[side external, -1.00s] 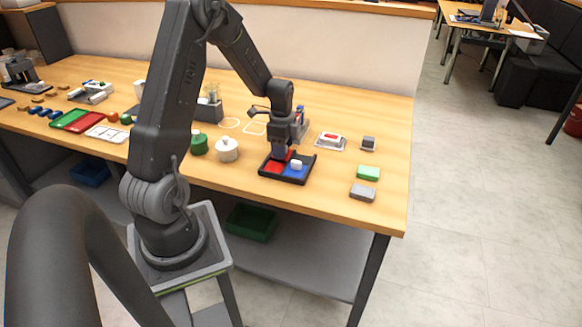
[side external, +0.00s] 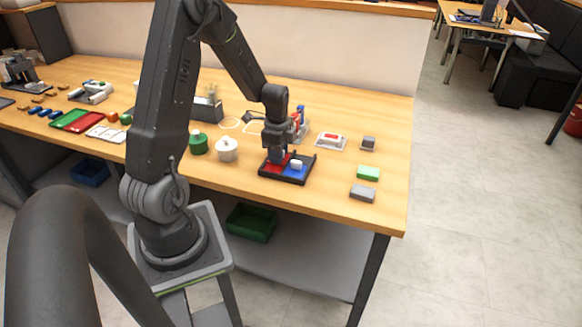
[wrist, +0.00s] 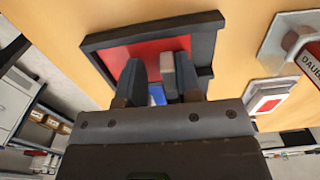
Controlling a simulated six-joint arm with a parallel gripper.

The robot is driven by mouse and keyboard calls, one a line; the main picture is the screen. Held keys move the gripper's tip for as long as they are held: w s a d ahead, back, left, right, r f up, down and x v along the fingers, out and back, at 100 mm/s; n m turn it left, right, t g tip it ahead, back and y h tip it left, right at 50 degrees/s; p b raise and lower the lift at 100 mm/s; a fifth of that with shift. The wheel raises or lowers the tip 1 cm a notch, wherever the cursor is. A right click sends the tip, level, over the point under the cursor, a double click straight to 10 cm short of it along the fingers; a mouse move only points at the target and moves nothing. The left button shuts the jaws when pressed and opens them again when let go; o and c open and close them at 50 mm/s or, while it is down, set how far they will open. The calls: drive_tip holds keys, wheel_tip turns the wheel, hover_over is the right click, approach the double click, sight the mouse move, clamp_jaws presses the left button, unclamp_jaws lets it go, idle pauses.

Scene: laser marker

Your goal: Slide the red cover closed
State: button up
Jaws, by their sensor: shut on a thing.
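The red cover (side external: 271,164) lies flat in a black tray (side external: 285,180), filling its left part in the side view. A blue area (side external: 291,172) with a small white block (side external: 296,165) shows in the right part. My gripper (side external: 277,158) points down at the cover and is shut on it, beside the white block. In the wrist view the red cover (wrist: 150,52) fills the far part of the tray (wrist: 205,30). A strip of blue (wrist: 157,95) shows between my fingers (wrist: 160,78). My fingers hide the exact grip.
A red-and-white box (side external: 331,139) and a dark grey block (side external: 368,142) stand right of the tray. A white round pot (side external: 227,150) and green pot (side external: 198,143) stand left.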

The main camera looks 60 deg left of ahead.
sight(273, 169)
drive_tip(key=shift+s+d+f, duration=0.25)
drive_tip(key=shift+s+d, duration=1.15)
drive_tip(key=o, duration=0.4)
drive_tip(key=shift+o, duration=1)
drive_tip(key=shift+r, duration=0.4)
drive_tip(key=shift+o, duration=0.4)
drive_tip(key=shift+r, duration=3.25)
